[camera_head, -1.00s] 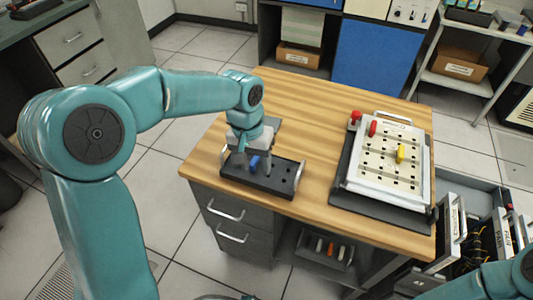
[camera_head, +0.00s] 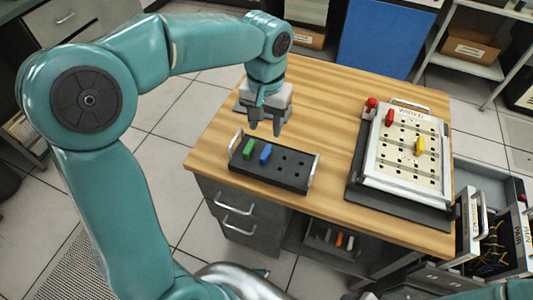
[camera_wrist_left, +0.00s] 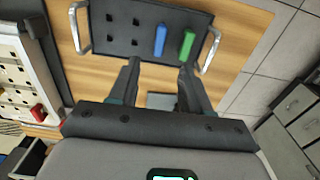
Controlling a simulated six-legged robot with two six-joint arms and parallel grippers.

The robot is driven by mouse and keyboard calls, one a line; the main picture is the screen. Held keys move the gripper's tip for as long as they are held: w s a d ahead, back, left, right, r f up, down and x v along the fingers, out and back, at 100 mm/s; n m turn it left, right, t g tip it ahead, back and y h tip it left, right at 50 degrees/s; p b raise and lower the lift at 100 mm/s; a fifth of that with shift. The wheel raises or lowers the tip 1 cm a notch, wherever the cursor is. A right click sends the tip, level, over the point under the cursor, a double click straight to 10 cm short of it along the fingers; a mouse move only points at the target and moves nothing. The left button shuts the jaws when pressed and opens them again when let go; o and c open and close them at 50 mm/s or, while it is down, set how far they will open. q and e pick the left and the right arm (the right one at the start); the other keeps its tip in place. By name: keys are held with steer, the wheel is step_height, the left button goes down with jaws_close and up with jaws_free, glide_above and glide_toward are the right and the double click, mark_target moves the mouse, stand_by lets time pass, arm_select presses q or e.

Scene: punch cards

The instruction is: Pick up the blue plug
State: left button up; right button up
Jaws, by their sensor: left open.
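The blue plug (camera_head: 265,153) stands in a dark tray (camera_head: 292,184) with several holes and a metal handle at each end. A green plug (camera_head: 249,148) stands beside it on the left. In the wrist view the blue plug (camera_wrist_left: 160,40) and green plug (camera_wrist_left: 186,46) both show ahead of the fingers. My left gripper (camera_head: 265,130) is open and empty, above the table just behind the tray and apart from the plugs. In the wrist view its two fingertips (camera_wrist_left: 158,66) point toward the tray. My right gripper is out of view.
A white board (camera_head: 405,150) with red and yellow plugs lies on a dark base at the table's right. The wooden table (camera_head: 330,100) is clear between tray and board. A cabinet (camera_head: 245,215) with drawers is below. An open case (camera_head: 490,240) stands at lower right.

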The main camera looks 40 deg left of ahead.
mark_target(266, 151)
arm_select(q)
step_height(266, 151, down, 10)
steer(key=shift+b, duration=0.35)
jaws_close()
